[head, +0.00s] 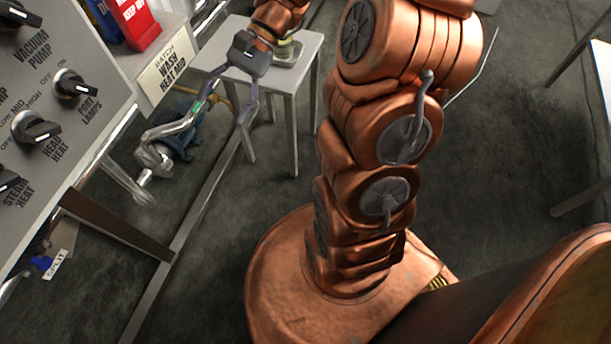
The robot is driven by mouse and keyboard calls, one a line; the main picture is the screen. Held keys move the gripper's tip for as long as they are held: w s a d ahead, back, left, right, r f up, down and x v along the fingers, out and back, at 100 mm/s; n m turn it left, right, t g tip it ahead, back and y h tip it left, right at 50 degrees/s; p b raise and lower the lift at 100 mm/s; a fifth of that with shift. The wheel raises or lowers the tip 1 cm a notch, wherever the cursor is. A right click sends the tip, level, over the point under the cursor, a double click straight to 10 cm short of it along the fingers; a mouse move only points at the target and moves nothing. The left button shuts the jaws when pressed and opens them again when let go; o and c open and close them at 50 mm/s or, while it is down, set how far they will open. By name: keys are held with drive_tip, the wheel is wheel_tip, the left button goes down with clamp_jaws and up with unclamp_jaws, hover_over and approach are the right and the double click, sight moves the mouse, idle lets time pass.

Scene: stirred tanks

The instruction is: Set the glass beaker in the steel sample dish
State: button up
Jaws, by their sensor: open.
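My gripper (220,112) hangs from the arm at the upper left of the head view. Its two fingers are spread apart and nothing shows between them. Behind the wrist, a small see-through vessel with a yellow-green band (290,46) stands on a small grey table (308,75); it looks like the glass beaker. My wrist partly covers it. Something pale and flat shows around its base, but I cannot tell whether that is the steel sample dish. My gripper is to the left of the vessel in the picture, apart from it.
A control panel (48,105) with several black knobs fills the left side. Red (137,22) and blue containers stand above a "batch wash" sign (168,72). Metal pipes and a blue machine (180,140) lie below the gripper. Dark floor (490,200) is open at right.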

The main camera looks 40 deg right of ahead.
drive_tip(key=s+a+f+n+g+h, duration=0.1)
drive_tip(key=s+a+n+g+h, duration=0.15)
drive_tip(key=s+n+h, duration=0.65)
drive_tip(key=s+d+f+n+t+h, duration=0.1)
drive_tip(key=s+d, duration=0.4)
drive_tip(key=s, duration=0.7)
drive_tip(key=shift+f+n+h, duration=0.2)
drive_tip(key=shift+n+h, duration=0.1)
drive_tip(key=shift+h, duration=0.3)
drive_tip(key=shift+r, duration=0.1)
